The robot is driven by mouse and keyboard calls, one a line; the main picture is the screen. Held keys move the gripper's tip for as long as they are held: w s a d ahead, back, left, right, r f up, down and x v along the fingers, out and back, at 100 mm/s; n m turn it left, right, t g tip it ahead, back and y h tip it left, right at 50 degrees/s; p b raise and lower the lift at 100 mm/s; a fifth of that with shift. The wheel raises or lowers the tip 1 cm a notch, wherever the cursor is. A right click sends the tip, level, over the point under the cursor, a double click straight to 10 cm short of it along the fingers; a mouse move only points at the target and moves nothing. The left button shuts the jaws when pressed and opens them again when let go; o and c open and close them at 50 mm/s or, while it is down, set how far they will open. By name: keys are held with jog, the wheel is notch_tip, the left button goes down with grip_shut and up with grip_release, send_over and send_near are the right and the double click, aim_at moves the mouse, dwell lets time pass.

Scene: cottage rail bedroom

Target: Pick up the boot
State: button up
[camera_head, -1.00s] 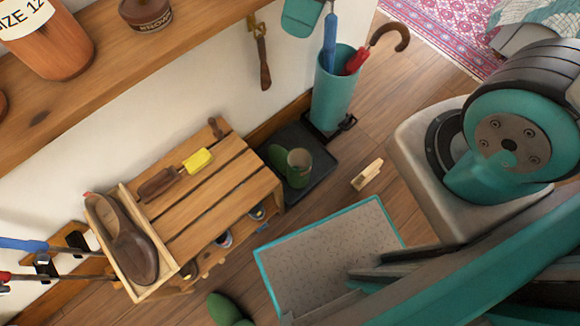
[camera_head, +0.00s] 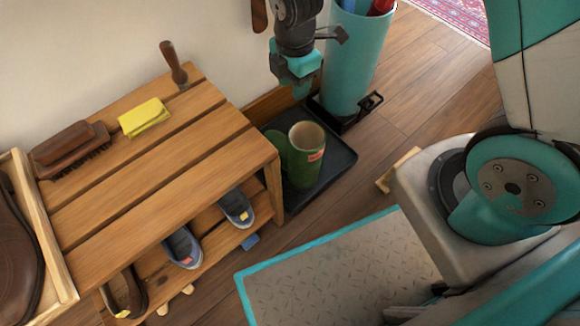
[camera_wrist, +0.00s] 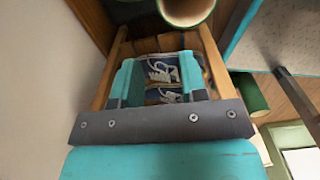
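The green boot (camera_head: 307,170) stands upright in a dark tray (camera_head: 338,165) on the floor, at the right end of the wooden bench. Its round tan opening faces up, and a red label shows on its shaft. In the wrist view the boot's rim (camera_wrist: 186,22) shows at the top edge, cut off by the frame. My gripper (camera_head: 297,88) hangs above and behind the boot in the head view, apart from it. In the wrist view my gripper (camera_wrist: 158,80) has its two teal fingers spread, with nothing held between them.
The slatted bench (camera_head: 165,165) bears a brush (camera_head: 72,148) and yellow cloth (camera_head: 145,117); shoes (camera_head: 182,247) sit below. A teal umbrella stand (camera_head: 352,60) is close behind the tray. A wooden block (camera_head: 397,170) lies right of it. A green cylindrical object (camera_wrist: 248,93) shows in the wrist view.

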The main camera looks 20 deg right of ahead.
jog(key=b, duration=0.8)
send_over(295, 132)
jog(key=f, duration=1.3)
jog(key=shift+a, duration=0.2)
jog(key=f+b, duration=0.4)
jog(key=f, duration=0.1)
jog(key=shift+d+f, duration=0.25)
jog(key=shift+d, duration=0.05)
jog(key=shift+r, duration=0.1)
grip_shut()
jog(key=shift+w, duration=0.1)
